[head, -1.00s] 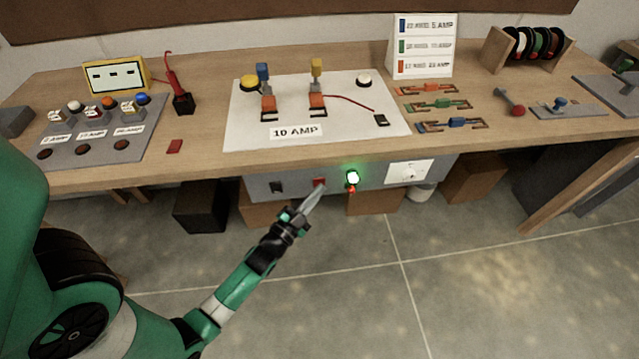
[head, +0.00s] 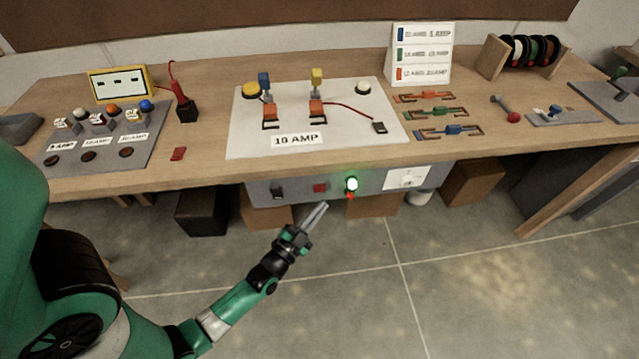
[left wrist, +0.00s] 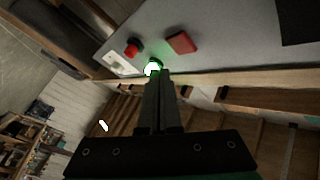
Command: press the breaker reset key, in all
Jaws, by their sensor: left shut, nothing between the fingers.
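A grey panel (head: 335,190) hangs under the front edge of the bench. It carries a black switch (head: 277,192), a red key (head: 320,188), a lit green lamp (head: 351,184) and a small red knob below the lamp. In the left wrist view the red key (left wrist: 181,42), the glowing green lamp (left wrist: 153,68) and the red knob (left wrist: 133,47) show. My left gripper (head: 322,206) is shut and empty, just below and in front of the panel, apart from the red key. In the left wrist view its fingers (left wrist: 159,76) are together. My right gripper is in neither view.
The bench top (head: 210,140) holds a white board (head: 240,125) marked 10 AMP, a fuse tray (head: 95,160), a yellow meter (head: 119,82) and several coloured wire links. Boxes stand under the bench. The floor in front (head: 450,280) is clear.

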